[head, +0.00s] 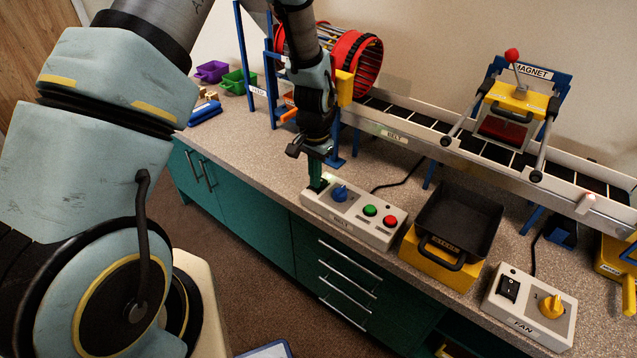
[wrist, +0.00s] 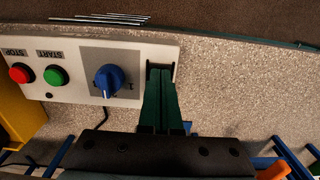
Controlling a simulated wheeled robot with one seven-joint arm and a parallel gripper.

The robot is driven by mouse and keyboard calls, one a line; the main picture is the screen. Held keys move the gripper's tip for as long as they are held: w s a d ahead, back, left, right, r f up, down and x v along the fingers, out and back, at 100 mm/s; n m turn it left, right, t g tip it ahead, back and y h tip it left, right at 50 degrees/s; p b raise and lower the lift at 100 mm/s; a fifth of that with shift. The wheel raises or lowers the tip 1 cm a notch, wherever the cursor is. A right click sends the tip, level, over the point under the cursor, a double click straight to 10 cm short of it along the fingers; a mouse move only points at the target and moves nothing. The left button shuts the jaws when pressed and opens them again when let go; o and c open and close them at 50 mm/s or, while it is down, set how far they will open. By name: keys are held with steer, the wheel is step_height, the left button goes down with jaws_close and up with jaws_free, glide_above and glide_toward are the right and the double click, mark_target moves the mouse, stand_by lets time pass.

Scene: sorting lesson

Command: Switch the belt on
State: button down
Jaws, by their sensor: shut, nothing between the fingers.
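The belt's control box (head: 345,217) is pale and sits at the bench's front edge. It carries a blue knob (head: 339,193), a green START button (head: 370,210) and a red STOP button (head: 390,221). The wrist view shows the same knob (wrist: 109,80), green button (wrist: 56,76) and red button (wrist: 20,73). My gripper (head: 318,184) is shut and empty, pointing down at the box's left end. In the wrist view its green fingertips (wrist: 160,74) cover most of a black switch there; contact and switch position cannot be told. The belt (head: 400,123) runs behind.
A black tray (head: 470,206) on a yellow stand is right of the box, then a fan box (head: 530,305). The magnet frame (head: 520,100) stands over the belt. A red drum (head: 357,62) and blue posts stand behind my gripper. Bare bench lies left of the box.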

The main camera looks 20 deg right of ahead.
step_height(320, 180, up, 7)
steer(key=p, duration=0.4)
steer(key=shift+p, duration=0.4)
steer(key=w+a+r+n, duration=0.35)
steer(key=a+r, duration=0.65)
steer(key=a, duration=0.4)
steer(key=s+a+r+n, duration=0.3)
steer(key=a+r, duration=0.1)
steer(key=a, duration=0.4)
steer(key=s+a+r+n+t, duration=0.1)
steer(key=s+a+r+n, duration=0.2)
steer(key=a, duration=0.5)
steer(key=shift+s+r+n+t, duration=0.3)
steer(key=shift+s+r+n, duration=0.1)
steer(key=shift+s+n, duration=0.4)
